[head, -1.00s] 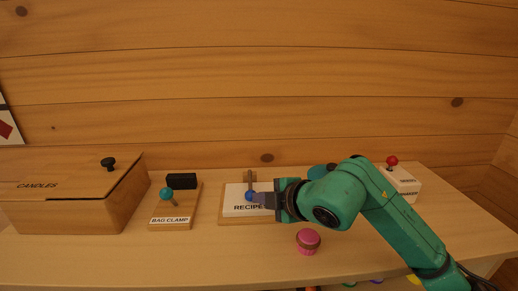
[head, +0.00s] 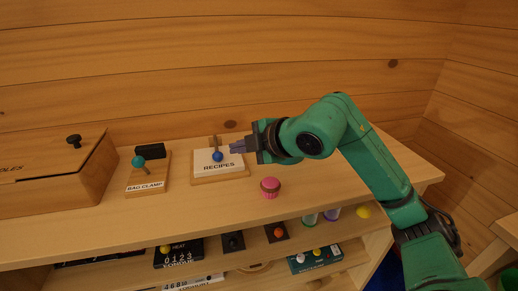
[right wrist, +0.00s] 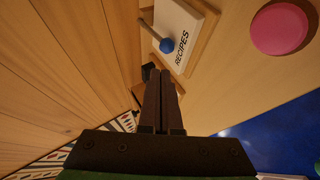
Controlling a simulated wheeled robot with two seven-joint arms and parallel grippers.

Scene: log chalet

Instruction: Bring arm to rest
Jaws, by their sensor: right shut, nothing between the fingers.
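My right gripper (head: 240,146) is shut and empty. It hangs in the air above the shelf top, just right of the recipes board (head: 232,178) in the head view. In the right wrist view its two dark fingers (right wrist: 160,85) lie together, and the recipes board (right wrist: 203,40) with its blue-knobbed lever (right wrist: 166,45) is beyond them. My right arm comes in from the lower right. My left gripper is not in view.
The bag clamp board (head: 148,184) and a wooden candles box (head: 60,180) are to the left. Lower shelves hold panels with knobs (head: 180,253). A log wall (head: 230,60) closes the back.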

